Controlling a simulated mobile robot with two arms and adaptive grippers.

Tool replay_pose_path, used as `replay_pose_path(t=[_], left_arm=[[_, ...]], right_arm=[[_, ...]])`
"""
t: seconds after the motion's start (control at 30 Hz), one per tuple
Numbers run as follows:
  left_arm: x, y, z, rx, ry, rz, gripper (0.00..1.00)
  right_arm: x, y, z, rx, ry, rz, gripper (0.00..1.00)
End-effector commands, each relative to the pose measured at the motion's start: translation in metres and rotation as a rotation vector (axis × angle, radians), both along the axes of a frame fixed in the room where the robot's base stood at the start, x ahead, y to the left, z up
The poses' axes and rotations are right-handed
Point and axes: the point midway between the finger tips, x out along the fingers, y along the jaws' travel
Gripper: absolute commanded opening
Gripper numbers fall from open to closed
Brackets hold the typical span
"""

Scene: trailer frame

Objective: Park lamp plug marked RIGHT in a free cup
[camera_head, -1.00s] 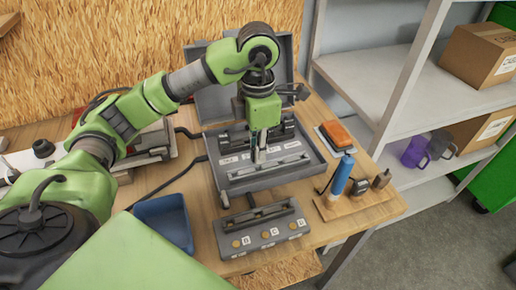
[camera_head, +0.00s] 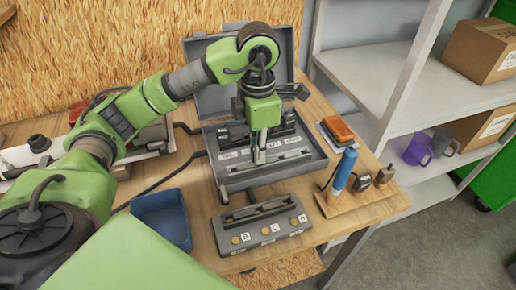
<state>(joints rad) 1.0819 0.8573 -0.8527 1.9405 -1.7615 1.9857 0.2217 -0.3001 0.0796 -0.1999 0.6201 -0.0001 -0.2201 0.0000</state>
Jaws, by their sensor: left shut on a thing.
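My left gripper (camera_head: 260,157) points down into an open grey case (camera_head: 229,181) on the bench. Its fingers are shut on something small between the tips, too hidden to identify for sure. White labels (camera_head: 229,155) run across the case beside the fingers, their lettering too small to read. A grey block (camera_head: 284,232) in front of the case has a slot and brass discs marked B, C and D. I cannot make out the mark RIGHT, nor tell which cups are free. My right gripper is not in view.
A blue bin (camera_head: 163,219) stands left of the block. A wooden stand (camera_head: 371,197) with a blue cylinder (camera_head: 344,168) is at the right. An orange object (camera_head: 337,129) lies behind it. Shelving (camera_head: 370,83) with boxes and mugs stands beyond the bench's right edge.

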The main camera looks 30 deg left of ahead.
Motion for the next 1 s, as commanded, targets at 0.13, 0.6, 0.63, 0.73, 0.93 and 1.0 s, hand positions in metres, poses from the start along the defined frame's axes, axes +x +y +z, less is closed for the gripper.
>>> replay_pose_path(t=[0.13,0.6,0.63,0.73,0.93,1.0], left_arm=[[0.0001,0.0002,-0.0040,0.000,0.000,0.000,0.00],[0.0001,0.0002,-0.0057,0.000,0.000,0.000,0.00],[0.0001,0.0002,-0.0062,0.000,0.000,0.000,0.00],[0.0001,0.0002,-0.0078,0.000,0.000,0.000,0.00],[0.0001,0.0002,-0.0109,0.000,0.000,0.000,0.00],[0.0001,0.0001,-0.0119,0.000,0.000,0.000,0.00]], right_arm=[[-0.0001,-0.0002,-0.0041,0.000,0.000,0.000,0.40],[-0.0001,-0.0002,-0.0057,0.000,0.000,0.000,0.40],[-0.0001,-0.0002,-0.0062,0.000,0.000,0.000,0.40],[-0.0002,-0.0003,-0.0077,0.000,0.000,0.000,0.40],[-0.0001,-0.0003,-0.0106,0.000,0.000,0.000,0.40],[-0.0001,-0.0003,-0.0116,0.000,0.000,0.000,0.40]])
